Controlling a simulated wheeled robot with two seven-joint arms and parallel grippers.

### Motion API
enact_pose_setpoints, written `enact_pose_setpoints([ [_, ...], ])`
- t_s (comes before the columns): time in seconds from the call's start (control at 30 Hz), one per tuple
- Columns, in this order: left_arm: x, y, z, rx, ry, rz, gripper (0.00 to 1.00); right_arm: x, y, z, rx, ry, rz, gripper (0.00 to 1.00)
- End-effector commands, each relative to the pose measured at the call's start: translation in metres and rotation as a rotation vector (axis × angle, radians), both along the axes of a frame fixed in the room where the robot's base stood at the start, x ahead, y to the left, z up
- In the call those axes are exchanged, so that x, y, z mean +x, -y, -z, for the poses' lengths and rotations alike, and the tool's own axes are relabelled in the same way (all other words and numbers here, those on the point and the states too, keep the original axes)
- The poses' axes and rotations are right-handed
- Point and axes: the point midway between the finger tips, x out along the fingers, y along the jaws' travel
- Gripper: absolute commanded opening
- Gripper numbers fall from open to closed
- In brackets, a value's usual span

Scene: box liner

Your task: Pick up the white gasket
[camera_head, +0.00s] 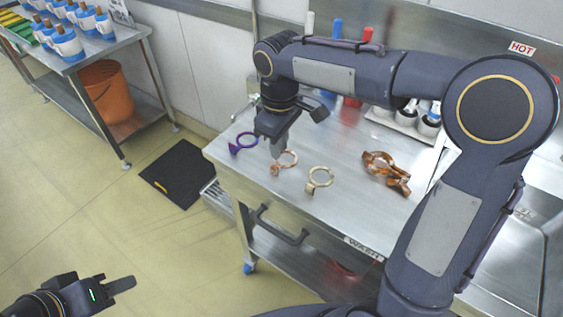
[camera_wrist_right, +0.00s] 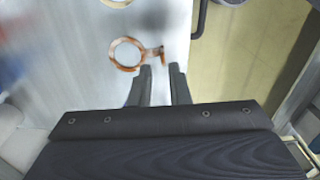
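The white gasket (camera_head: 311,187), a cream ring with a small tab, lies flat on the metal table. Part of a pale ring, apparently this gasket, shows at the top edge of the right wrist view (camera_wrist_right: 115,5). My right gripper (camera_head: 277,150) points down over the table, to the left of the white gasket and close to a copper-coloured ring (camera_head: 276,169). In the right wrist view its two fingers (camera_wrist_right: 162,68) are apart with nothing between them, just beside the copper ring's tab (camera_wrist_right: 152,53). My left gripper (camera_head: 122,286) is over the floor at the lower left; its finger gap cannot be made out.
A purple ring (camera_head: 234,149) lies at the table's left corner. Brown clamp-like parts (camera_head: 380,165) lie to the right of the white gasket. Bottles in a tray (camera_head: 405,128) stand at the back. The table's front edge has a handle (camera_head: 283,235).

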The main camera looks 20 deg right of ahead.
Motion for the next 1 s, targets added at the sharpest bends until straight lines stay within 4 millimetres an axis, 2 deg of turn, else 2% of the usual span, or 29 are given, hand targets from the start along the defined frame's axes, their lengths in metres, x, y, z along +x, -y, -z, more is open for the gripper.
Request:
enact_pose_setpoints([
  [0.37, 0.0, 0.0, 0.001, 0.0, 0.0, 0.0, 0.36, 0.006, -0.008, 0.039, -0.012, -0.011, -0.021, 0.16],
  [0.6, 0.0, 0.0, 0.0, 0.0, 0.0, 0.0, 0.36, 0.008, -0.012, 0.074, -0.011, -0.01, -0.019, 0.16],
  [0.93, 0.0, 0.0, 0.0, 0.0, 0.0, 0.0, 0.36, 0.009, -0.012, 0.081, -0.01, -0.006, -0.018, 0.16],
  [1.0, 0.0, 0.0, 0.0, 0.0, 0.0, 0.0, 0.36, 0.009, -0.012, 0.081, -0.01, -0.006, -0.018, 0.07],
])
